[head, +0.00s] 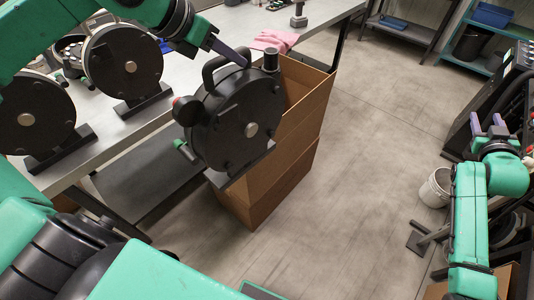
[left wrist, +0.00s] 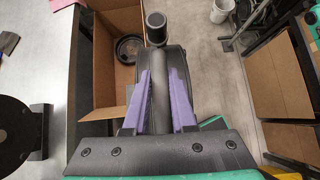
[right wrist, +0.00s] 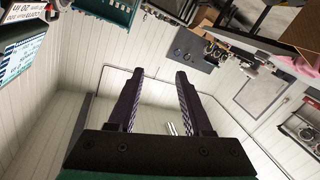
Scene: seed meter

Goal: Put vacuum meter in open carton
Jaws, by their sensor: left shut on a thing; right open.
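A black round vacuum meter (head: 237,118) with a loop handle and a grey hub hangs in the air in front of the open carton (head: 309,103). My left gripper (head: 243,57) is shut on its handle; in the left wrist view the purple fingers (left wrist: 160,100) close around the dark handle bar. The meter hides part of the carton. The carton is tall, brown and open at the top. In the left wrist view a dark round thing (left wrist: 130,48) lies inside it. My right gripper (head: 488,125) is open and empty at the far right, away from the carton.
Two more black meters, one (head: 123,62) on the metal bench and one (head: 35,115) nearer, stand at the left. A pink cloth (head: 273,40) lies on the bench. A white bucket (head: 436,187) stands on the floor at right. The floor (head: 370,150) between is clear.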

